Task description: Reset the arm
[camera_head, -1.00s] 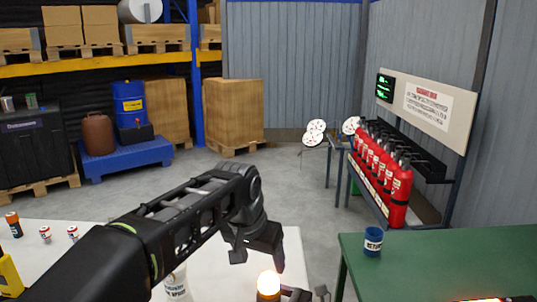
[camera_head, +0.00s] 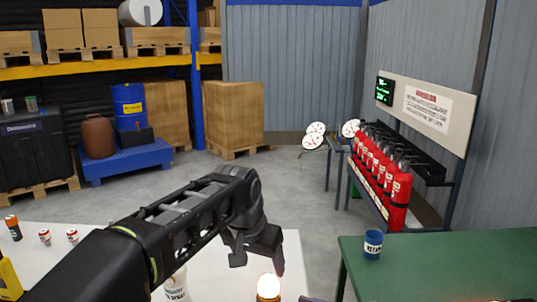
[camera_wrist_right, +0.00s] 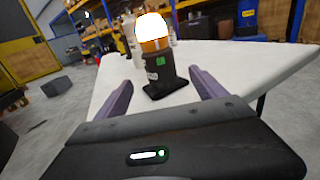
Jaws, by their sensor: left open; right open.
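My left arm reaches in from the left of the head view, over the white table (camera_head: 215,275). Its left gripper (camera_head: 258,260) points down, open and empty, above the table near its right edge. A lit orange beacon lamp (camera_head: 268,288) stands just below and in front of it, apart from the fingers. The lamp also shows in the right wrist view (camera_wrist_right: 155,62), upright on a dark base. My right gripper (camera_wrist_right: 160,78) is open, with a finger to either side of the lamp's base in that picture. Nothing is held.
A white spray can (camera_head: 176,285) stands partly behind my left arm. Small cans and a battery-like cylinder (camera_head: 13,227) are at the table's left. A green table (camera_head: 450,265) with a blue cup (camera_head: 373,244) is at right. Red extinguishers (camera_head: 399,203) line a rack behind.

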